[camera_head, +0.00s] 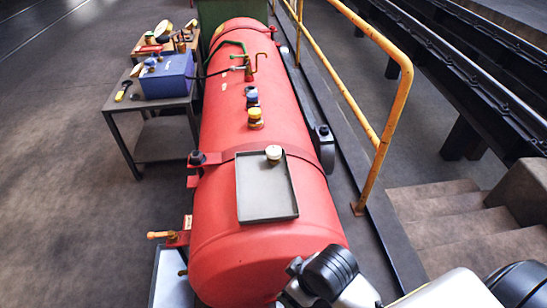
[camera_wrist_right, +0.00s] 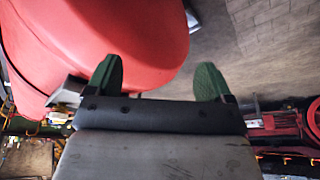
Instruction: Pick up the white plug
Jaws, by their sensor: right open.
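The white plug (camera_head: 273,152) stands at the far edge of a grey tray (camera_head: 265,190) on top of the red boiler (camera_head: 228,130). My right arm comes in at the bottom right of the head view, beside the near end of the boiler. My right gripper shows in the right wrist view (camera_wrist_right: 159,79), with two green fingers wide apart and nothing between them. The boiler (camera_wrist_right: 120,35) curves close beyond the fingers there. The plug is not visible in the right wrist view. My left gripper is in neither view.
Yellow and blue fittings (camera_head: 254,115) and green pipework (camera_head: 236,52) stand farther back on the boiler. A yellow handrail (camera_head: 378,150) runs along the right, with steps (camera_head: 450,225) beyond. A side table (camera_head: 150,102) with a blue box (camera_head: 168,76) stands left.

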